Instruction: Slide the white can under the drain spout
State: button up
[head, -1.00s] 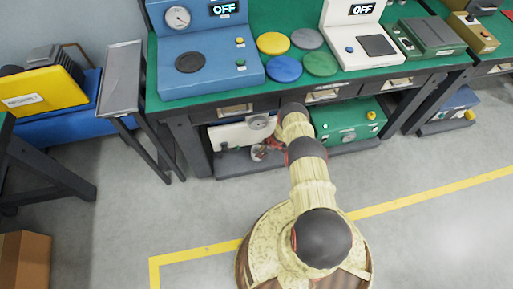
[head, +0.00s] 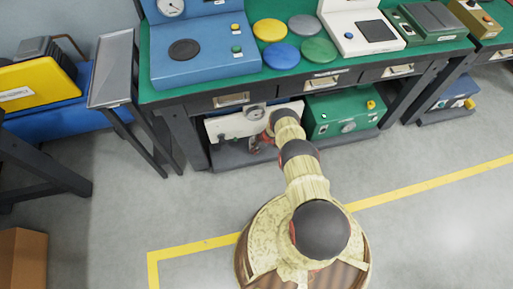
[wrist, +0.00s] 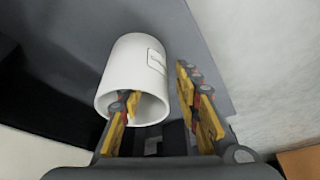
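A white can (wrist: 133,62) shows in the wrist view, its open end facing the camera and a small label on its side. My gripper (wrist: 157,84) is open around one side of the can's wall. One finger is inside the can's mouth and the other is outside, to the right, with a gap to the wall. In the head view, my gripper (head: 256,145) is low at the bench's lower shelf, in front of a white unit with a round gauge (head: 232,124). The can is not distinguishable there. I cannot make out the drain spout in either view.
A green box (head: 342,113) stands on the lower shelf to the right. The shelf's dark table legs (head: 187,140) and drawers (head: 232,99) frame the space. A grey side stand (head: 112,68) is to the left. The floor in front is clear.

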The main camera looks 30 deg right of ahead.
jog(key=shift+w+f, duration=0.15)
jog(key=shift+f, duration=0.2)
jog(key=c, duration=0.7)
grip_shut()
